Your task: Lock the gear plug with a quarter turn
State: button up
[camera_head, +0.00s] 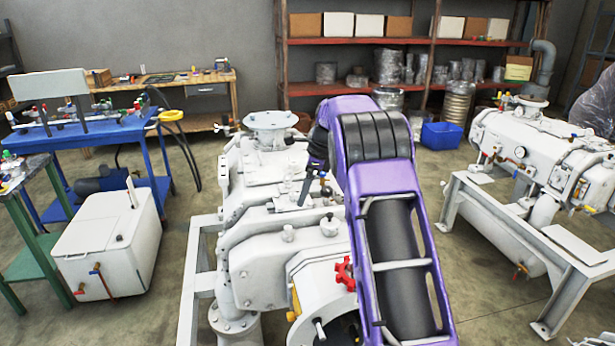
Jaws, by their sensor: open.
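The white screw vacuum pump (265,270) stands in the middle on a pale frame. Two small plug-like fittings rise from its upper casing: a short one (288,233) and a larger knobbed one (330,226) beside my arm. I cannot tell which is the gear plug, or whether it is locked. My purple arm reaches up from the lower right and bends down over the pump. My dark gripper (312,190) is small in view above the casing, behind the knobbed fitting. It is open, and I see nothing held in it. My arm hides part of the pump's right side.
A second white machine (540,150) stands at right. A blue bench (90,130) and white box (110,245) are at left. Shelves (400,41) line the back wall. Floor is clear between pump and box.

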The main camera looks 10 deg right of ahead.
aim_at(288, 228)
jog(key=shift+m+y, duration=0.4)
jog(key=shift+m, duration=0.5)
jog(key=x, duration=1.6)
jog(key=shift+w+d+f, duration=0.3)
jog(key=shift+w+d, duration=0.05)
jog(key=shift+w, duration=0.05)
grip_shut()
